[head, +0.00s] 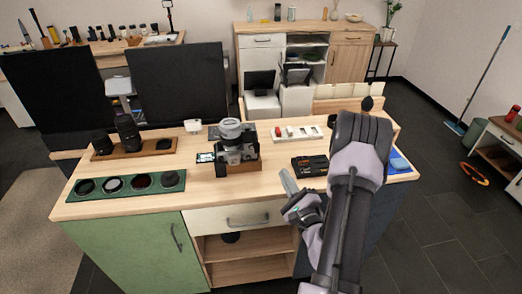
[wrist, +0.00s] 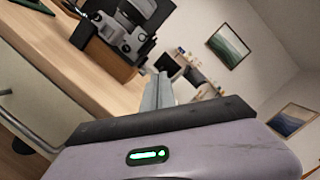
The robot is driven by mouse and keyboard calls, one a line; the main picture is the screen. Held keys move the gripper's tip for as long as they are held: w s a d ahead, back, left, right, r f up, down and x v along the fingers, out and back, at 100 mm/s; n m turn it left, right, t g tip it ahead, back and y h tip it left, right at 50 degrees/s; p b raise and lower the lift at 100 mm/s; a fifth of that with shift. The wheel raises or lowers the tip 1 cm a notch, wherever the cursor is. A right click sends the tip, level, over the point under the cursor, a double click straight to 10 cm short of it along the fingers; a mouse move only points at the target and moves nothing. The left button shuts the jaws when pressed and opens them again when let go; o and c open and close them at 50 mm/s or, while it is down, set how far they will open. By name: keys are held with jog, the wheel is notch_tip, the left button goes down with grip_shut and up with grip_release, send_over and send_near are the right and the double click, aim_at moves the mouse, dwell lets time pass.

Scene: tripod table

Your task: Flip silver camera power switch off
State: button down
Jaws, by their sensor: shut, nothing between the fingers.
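The silver camera (head: 235,143) stands on a small wooden stand near the middle of the table, with a large lens on top and a small screen swung out at its left. It also shows in the wrist view (wrist: 126,37), tilted by the view, at the upper left. The power switch is too small to make out. My gripper (head: 288,180) is at the table's front edge, to the right of the camera and nearer to me, apart from it. Its fingers (wrist: 158,88) are shut and empty in the wrist view, pointing toward the room beyond.
A black box-like device (head: 310,166) lies right of the camera, close to my gripper. A white tray (head: 298,133) sits behind it. A green mat (head: 128,187) with round filters and a wooden tray (head: 133,149) with lenses are on the left. Bare tabletop (head: 225,192) lies before the camera.

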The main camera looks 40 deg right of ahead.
aim_at(255, 143)
jog(key=w+r, duration=0.3)
jog(key=w, duration=0.8)
jog(key=shift+d+r, duration=0.2)
jog(key=shift+r, duration=0.2)
